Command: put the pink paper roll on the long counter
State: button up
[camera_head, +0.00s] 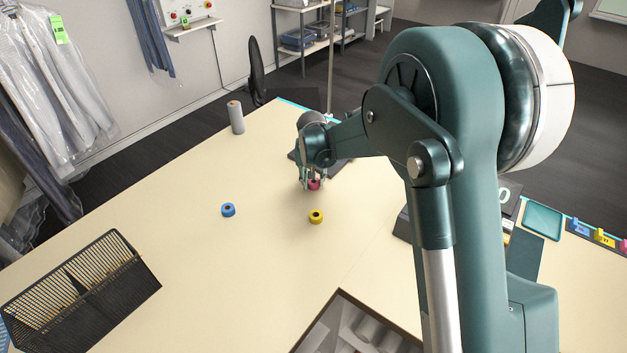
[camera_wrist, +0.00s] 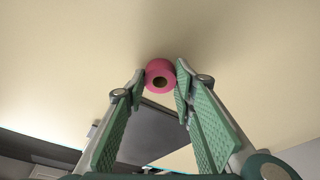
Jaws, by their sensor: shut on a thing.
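The pink paper roll (camera_head: 314,184) is between the fingertips of my gripper (camera_head: 313,182), over the cream surface of the long counter (camera_head: 190,220). In the wrist view the pink roll (camera_wrist: 160,75) shows its dark core hole, and the green fingers of my gripper (camera_wrist: 160,85) close on it from both sides at their tips. I cannot tell whether the roll touches the counter or is slightly above it.
A yellow roll (camera_head: 316,217) and a blue roll (camera_head: 228,210) stand on the counter nearby. A grey roll (camera_head: 237,117) stands upright at the far edge. A black mesh basket (camera_head: 85,290) is at the lower left. A dark flat plate lies behind my gripper. The middle left is clear.

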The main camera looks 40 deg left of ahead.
jog(key=shift+f, duration=0.15)
jog(key=o, duration=0.8)
jog(key=shift+v, duration=6.15)
jog(key=shift+w+a, duration=0.1)
